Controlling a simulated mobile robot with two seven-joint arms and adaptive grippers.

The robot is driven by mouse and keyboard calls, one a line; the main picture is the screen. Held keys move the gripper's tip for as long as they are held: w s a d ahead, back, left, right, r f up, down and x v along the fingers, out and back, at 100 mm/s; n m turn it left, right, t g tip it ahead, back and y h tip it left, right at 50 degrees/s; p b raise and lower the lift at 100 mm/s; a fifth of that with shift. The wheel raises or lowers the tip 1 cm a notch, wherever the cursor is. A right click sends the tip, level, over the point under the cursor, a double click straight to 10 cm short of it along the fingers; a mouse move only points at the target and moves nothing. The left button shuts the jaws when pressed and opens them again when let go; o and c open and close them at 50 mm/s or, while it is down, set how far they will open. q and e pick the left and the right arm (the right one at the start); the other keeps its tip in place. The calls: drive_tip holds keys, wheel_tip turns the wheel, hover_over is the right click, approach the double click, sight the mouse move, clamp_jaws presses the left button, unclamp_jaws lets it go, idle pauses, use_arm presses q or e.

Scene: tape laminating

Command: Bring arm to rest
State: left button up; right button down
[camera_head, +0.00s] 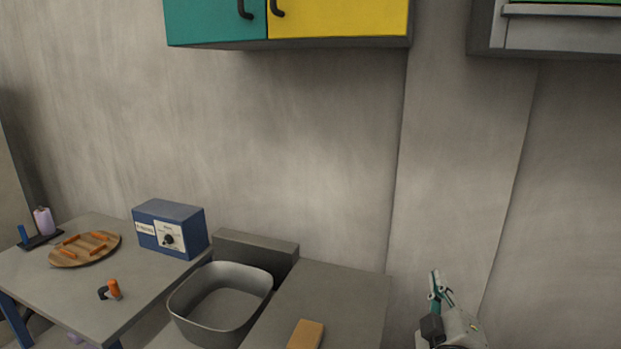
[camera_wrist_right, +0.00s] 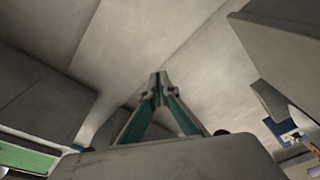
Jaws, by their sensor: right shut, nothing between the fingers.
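My right gripper (camera_head: 437,281) is at the lower right in the head view, to the right of the counter and in front of the wall. It points upward. In the right wrist view its two green-grey fingers (camera_wrist_right: 158,82) meet at the tips, shut with nothing between them. My left gripper is in neither view.
A grey table (camera_head: 140,279) at the left holds a blue box (camera_head: 171,228), a round wooden board (camera_head: 70,256) and an orange-handled item (camera_head: 114,289). A grey basin (camera_head: 182,311) adjoins a counter (camera_head: 345,290) with an orange block (camera_head: 305,335). Cabinets (camera_head: 338,20) hang above.

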drive_tip(key=s+d+f+g, duration=0.4)
drive_tip(key=s+f, duration=0.4)
drive_tip(key=s, duration=0.1)
drive_tip(key=s+d+f+m+g, duration=0.1)
drive_tip(key=s+d+f+g, duration=0.25)
drive_tip(key=s+f, duration=0.55)
drive_tip(key=s+d+f+g, duration=0.3)
drive_tip(key=s+f+g, duration=0.1)
drive_tip(key=s+f, duration=0.45)
drive_tip(key=a+f+m+t+y, duration=0.2)
drive_tip(key=a+f+y, duration=0.4)
drive_tip(key=a+f, duration=0.6)
drive_tip(key=shift+w+a+f+m+t+y+p, duration=0.15)
drive_tip(key=shift+w+a+m+t+y+p, duration=0.45)
drive_tip(key=shift+a, duration=1.4)
drive_tip(key=shift+s, duration=0.25)
